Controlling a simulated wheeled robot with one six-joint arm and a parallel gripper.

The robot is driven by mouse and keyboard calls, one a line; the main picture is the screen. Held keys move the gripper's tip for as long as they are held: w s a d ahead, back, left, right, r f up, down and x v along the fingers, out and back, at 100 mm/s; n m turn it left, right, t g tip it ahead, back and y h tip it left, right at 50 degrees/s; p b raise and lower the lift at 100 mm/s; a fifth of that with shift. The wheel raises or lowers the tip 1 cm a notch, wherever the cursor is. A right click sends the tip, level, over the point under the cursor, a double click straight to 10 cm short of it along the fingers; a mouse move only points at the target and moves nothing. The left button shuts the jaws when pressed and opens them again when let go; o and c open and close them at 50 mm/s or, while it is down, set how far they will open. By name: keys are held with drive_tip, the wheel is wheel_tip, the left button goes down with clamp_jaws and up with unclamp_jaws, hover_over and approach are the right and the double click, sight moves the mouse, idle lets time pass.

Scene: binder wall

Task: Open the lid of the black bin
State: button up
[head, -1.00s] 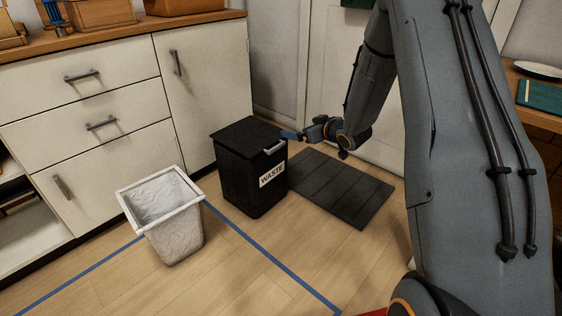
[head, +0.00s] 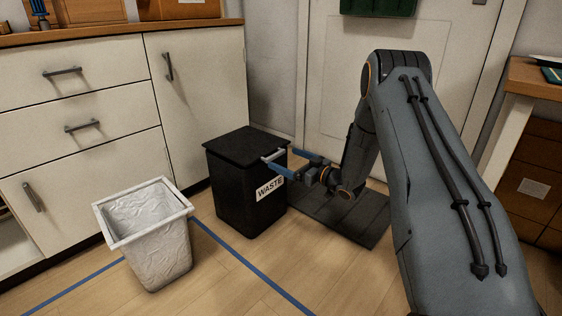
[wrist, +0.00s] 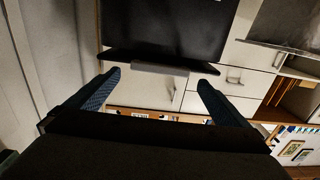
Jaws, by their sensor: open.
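The black bin (head: 240,190) stands on the floor with a white WASTE label on its front. Its flat black lid (head: 245,144) is down, with a pale bar handle (head: 275,155) along the front edge. My gripper (head: 281,159) is open at the handle, its two blue fingers spread towards the handle's two ends. In the wrist view, the handle (wrist: 160,68) lies ahead of and between the open fingers (wrist: 158,86), with nothing gripped. The wrist picture looks upside down. Whether a finger touches the handle I cannot tell.
A white bin with a liner (head: 157,240) stands left of the black bin. White cabinets (head: 75,110) are behind on the left. A dark mat (head: 345,220) lies right of the black bin, before a door. Blue tape (head: 240,258) marks the open floor in front.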

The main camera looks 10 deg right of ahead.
sight(277, 155)
drive_tip(key=shift+b+x, duration=0.6)
drive_tip(key=shift+x, duration=1.15)
drive_tip(key=shift+r, duration=0.1)
drive_tip(key=c, duration=1.4)
